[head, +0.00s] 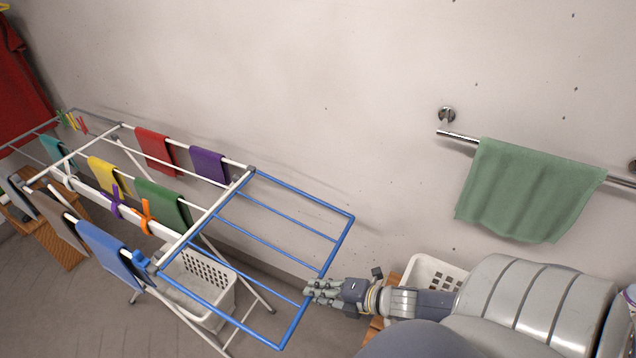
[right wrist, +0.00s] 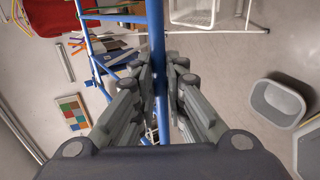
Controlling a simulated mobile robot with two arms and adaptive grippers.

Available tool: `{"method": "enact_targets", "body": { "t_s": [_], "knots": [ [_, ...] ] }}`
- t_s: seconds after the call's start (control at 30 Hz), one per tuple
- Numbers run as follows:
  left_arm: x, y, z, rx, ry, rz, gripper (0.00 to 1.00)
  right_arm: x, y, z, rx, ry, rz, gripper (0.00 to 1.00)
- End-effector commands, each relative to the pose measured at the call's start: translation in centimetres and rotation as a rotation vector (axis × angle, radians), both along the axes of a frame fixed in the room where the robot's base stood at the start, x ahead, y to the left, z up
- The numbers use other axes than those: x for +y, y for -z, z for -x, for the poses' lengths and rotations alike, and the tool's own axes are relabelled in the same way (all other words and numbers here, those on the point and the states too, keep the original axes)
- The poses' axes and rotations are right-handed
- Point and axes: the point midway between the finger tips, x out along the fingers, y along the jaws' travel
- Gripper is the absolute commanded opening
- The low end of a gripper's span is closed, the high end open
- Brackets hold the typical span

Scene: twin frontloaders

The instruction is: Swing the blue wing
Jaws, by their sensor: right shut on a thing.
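The blue wing (head: 345,232) is a frame of blue bars on the right end of a white drying rack (head: 192,229). It stands out roughly level from the rack's end in the head view. My right gripper (head: 308,291) is at the wing's outer bar, near its middle. In the right wrist view the blue bar (right wrist: 157,60) runs between the two fingers of the right gripper (right wrist: 160,88), which are shut on it. My left gripper is not in view.
Cloths hang on the rack, among them a blue one (head: 108,254). A white basket (head: 205,285) stands under it. A green towel (head: 525,190) hangs on a wall rail (head: 458,137). A grey bin (right wrist: 277,104) stands on the floor.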

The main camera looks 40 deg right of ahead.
Motion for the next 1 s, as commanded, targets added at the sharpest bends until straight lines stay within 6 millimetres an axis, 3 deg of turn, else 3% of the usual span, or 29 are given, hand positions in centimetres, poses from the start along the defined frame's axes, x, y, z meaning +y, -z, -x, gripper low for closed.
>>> {"method": "enact_targets", "body": {
  "t_s": [0.03, 0.43, 0.77, 0.8, 0.83, 0.93, 1.0],
  "knots": [
    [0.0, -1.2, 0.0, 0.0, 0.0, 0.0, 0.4, 0.1, -1.8, -0.5, -0.016, 0.0, -0.006, 0.0],
    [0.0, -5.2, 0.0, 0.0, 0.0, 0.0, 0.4, 0.0, -5.4, -0.1, -0.015, -0.002, -0.005, 0.0],
    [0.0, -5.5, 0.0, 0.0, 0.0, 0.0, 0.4, -0.1, -5.6, 0.0, -0.013, -0.002, -0.004, 0.0],
    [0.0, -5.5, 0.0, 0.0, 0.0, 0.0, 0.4, -0.1, -5.5, 0.0, -0.013, -0.002, -0.004, 0.19],
    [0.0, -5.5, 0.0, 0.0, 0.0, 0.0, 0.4, -0.1, -5.5, 0.0, -0.012, -0.002, -0.003, 0.25],
    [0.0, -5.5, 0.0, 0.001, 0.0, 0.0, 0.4, -0.1, -5.4, 0.1, -0.009, -0.001, -0.003, 0.4],
    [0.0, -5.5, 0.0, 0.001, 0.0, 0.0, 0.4, -0.1, -5.4, 0.2, -0.008, -0.001, -0.003, 0.4]
  ]
}}
